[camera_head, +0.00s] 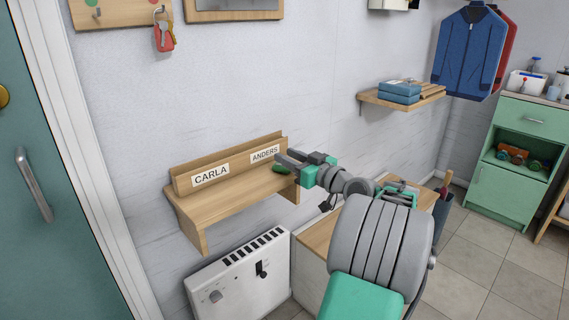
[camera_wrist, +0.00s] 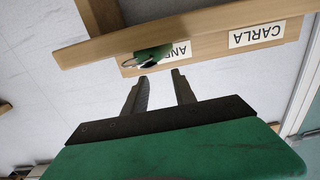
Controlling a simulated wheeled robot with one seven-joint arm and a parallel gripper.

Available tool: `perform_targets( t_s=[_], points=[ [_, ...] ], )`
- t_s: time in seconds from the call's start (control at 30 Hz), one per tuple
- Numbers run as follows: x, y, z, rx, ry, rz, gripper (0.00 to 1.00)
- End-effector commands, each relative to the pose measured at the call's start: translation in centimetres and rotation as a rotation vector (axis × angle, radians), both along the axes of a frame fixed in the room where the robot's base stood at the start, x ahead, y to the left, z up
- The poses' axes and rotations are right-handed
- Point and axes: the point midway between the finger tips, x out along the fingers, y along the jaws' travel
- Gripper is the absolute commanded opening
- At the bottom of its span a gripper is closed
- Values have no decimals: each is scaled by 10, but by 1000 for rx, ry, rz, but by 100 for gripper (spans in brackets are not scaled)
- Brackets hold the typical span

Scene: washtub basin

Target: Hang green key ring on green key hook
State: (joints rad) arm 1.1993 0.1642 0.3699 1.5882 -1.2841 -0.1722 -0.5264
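The green key ring (camera_head: 281,169) lies at the right end of the wooden wall shelf, by the ANDERS label. In the wrist view its green tag (camera_wrist: 158,52) and metal ring show just beyond my fingertips, partly over the label. My gripper (camera_head: 283,157) reaches in from the right, close to the key ring. In the wrist view my gripper (camera_wrist: 160,75) has its two fingers apart with nothing between them. The green key hook (camera_head: 91,3) is on the wooden board at the top left, cut by the picture edge.
A red key ring (camera_head: 165,38) hangs from the board's other hook. The shelf (camera_head: 225,197) has a raised back with CARLA and ANDERS labels. A white heater (camera_head: 238,275) is below it, and a wooden cabinet (camera_head: 318,236) stands at its right. A teal door (camera_head: 30,160) is at left.

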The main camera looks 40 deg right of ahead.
Motion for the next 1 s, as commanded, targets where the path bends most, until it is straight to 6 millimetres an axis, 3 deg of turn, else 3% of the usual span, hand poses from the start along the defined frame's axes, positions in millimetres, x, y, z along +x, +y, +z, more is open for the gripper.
perform_targets(
  t_s=[0.33, 0.63, 1.0],
  points=[
    [0, 0, 0, 0, 0, 0, 62],
    [-3, 0, 0, 0, 0, -1, 62],
    [-63, -3, 5, 0, 0, -4, 62]
  ],
)
